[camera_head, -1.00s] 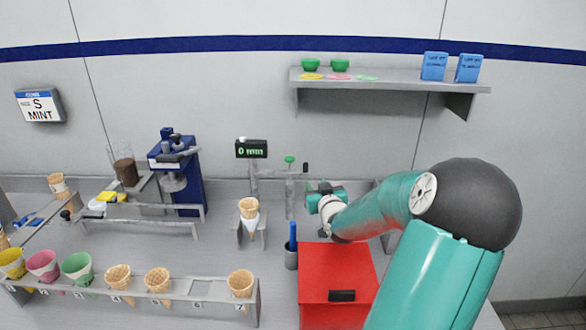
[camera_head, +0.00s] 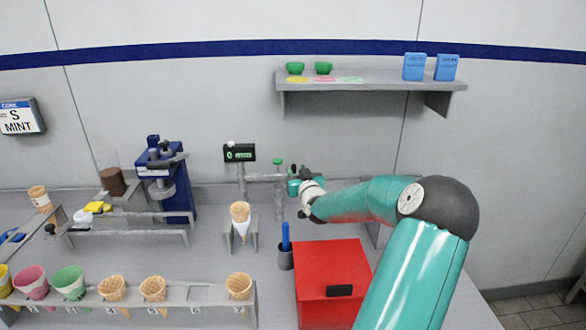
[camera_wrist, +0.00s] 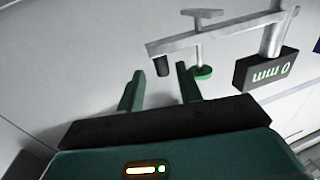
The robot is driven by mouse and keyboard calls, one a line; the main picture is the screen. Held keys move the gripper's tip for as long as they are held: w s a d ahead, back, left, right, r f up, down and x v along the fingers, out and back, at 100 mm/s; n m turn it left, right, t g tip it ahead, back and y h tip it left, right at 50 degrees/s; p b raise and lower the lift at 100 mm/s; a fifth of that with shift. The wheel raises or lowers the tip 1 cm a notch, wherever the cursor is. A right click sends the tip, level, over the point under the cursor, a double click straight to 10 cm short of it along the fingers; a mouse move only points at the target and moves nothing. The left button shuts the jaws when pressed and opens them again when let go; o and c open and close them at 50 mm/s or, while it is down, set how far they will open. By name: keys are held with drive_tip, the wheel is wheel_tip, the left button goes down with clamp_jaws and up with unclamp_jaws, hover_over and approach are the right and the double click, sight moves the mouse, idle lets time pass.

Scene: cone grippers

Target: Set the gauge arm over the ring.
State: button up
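The gauge has a black display (camera_head: 239,153) on a post and a grey horizontal arm (camera_head: 262,178) pointing right, beside a green-topped post (camera_head: 278,163). In the wrist view, which is upside down, the display (camera_wrist: 266,71) reads 0 mm and the gauge arm (camera_wrist: 205,37) ends in a black knob (camera_wrist: 162,66). My gripper (camera_head: 297,180) is at the arm's right end and partly hides it. Its fingers (camera_wrist: 160,70) are apart, with the knob seen between the tips; contact is not clear. I cannot make out a ring.
A red box (camera_head: 332,275) with a black handle and a cup holding a blue stick (camera_head: 285,250) stand below my arm. A cone rack (camera_head: 185,292) runs along the front left. A blue press (camera_head: 165,180) stands behind, and a shelf (camera_head: 370,82) hangs on the wall.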

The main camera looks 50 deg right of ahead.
sight(294, 168)
drive_tip(key=shift+x, duration=1.7)
drive_tip(key=shift+w+a, duration=0.1)
drive_tip(key=shift+a, duration=0.05)
drive_tip(key=shift+c, duration=0.4)
clamp_jaws()
drive_tip(key=shift+a, duration=0.1)
